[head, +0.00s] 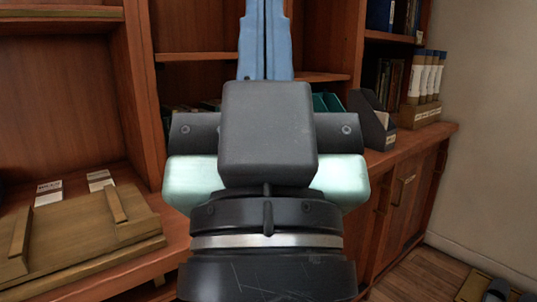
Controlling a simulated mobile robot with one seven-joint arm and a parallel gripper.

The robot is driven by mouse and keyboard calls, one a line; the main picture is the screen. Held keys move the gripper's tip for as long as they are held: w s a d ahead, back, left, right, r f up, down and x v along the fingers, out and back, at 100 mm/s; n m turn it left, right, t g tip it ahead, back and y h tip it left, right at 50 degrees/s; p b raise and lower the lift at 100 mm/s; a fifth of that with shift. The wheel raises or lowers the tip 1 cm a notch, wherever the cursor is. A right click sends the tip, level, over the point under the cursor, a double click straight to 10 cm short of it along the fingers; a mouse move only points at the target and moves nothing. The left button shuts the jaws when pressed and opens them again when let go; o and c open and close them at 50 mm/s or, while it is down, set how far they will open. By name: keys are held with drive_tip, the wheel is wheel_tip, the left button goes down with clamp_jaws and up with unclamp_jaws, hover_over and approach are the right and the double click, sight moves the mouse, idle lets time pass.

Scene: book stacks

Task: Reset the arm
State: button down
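My gripper (265,30) is in the middle of the head view, seen from behind, with its dark wrist and grey housing filling the centre. Its two blue fingers point up and away toward the bookcase. They lie side by side with only a thin dark line between them, so it looks shut. The top edge of the picture cuts off the fingers. No object shows between them. My arm hides the middle of the shelves behind.
A wooden bookcase (140,90) spans the back. A wooden tray (80,240) lies on the left counter near two small cards (48,192). Floor (425,275) shows lower right.

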wheel_tip(320, 180, up, 39)
drive_tip(key=p, duration=3.7)
drive_tip(key=shift+s+p, duration=0.25)
drive_tip(key=shift+p, duration=0.05)
